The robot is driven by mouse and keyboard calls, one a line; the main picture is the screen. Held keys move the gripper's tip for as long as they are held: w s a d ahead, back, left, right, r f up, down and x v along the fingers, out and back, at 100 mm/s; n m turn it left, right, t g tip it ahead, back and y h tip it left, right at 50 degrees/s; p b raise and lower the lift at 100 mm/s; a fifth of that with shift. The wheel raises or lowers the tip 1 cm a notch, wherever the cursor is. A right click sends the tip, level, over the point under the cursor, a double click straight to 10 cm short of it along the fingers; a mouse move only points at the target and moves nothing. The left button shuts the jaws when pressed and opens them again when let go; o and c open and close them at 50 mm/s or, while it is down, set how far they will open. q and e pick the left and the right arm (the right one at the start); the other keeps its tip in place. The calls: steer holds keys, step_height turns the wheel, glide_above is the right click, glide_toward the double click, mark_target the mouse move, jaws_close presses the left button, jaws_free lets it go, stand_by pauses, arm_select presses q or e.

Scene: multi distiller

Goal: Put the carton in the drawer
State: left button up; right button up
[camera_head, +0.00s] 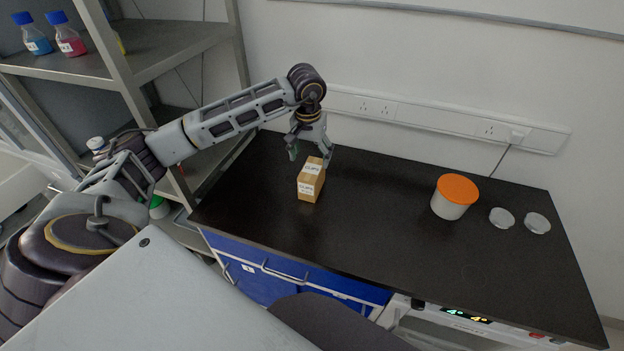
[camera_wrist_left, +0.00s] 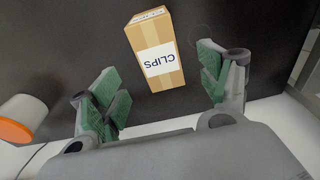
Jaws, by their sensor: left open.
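The carton (camera_head: 311,180) is a small brown box with white labels, standing on the black table. In the left wrist view the carton (camera_wrist_left: 157,50) shows a label reading CLIPS. My left gripper (camera_head: 311,152) is open just behind and above the carton. In the left wrist view its green-padded fingers (camera_wrist_left: 160,90) are spread wide, with the carton lying ahead of the gap between them and not gripped. The blue drawer (camera_head: 258,268) with a metal handle is below the table's front edge and looks shut. My right gripper is not in view.
A white tub with an orange lid (camera_head: 456,192) stands on the right of the black table (camera_head: 390,235), beside two clear dishes (camera_head: 537,222). A metal shelf (camera_head: 165,50) with bottles stands at the left. The table's middle is clear.

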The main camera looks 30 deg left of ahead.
mark_target(312, 168)
arm_select(q)
steer(key=shift+w+f, duration=0.1)
steer(key=shift+f, duration=0.8)
steer(key=shift+w+f+p, duration=0.2)
steer(key=shift+f+p, duration=0.3)
steer(key=shift+f, duration=1.25)
steer(key=shift+w+f, duration=0.1)
steer(key=shift+f, duration=0.7)
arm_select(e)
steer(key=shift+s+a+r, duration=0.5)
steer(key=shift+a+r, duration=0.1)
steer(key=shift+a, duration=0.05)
arm_select(q)
steer(key=shift+c, duration=0.4)
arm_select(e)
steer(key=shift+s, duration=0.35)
arm_select(q)
steer(key=c, duration=1.2)
steer(key=shift+o, duration=0.2)
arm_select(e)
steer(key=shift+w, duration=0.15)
arm_select(q)
steer(key=shift+r, duration=0.15)
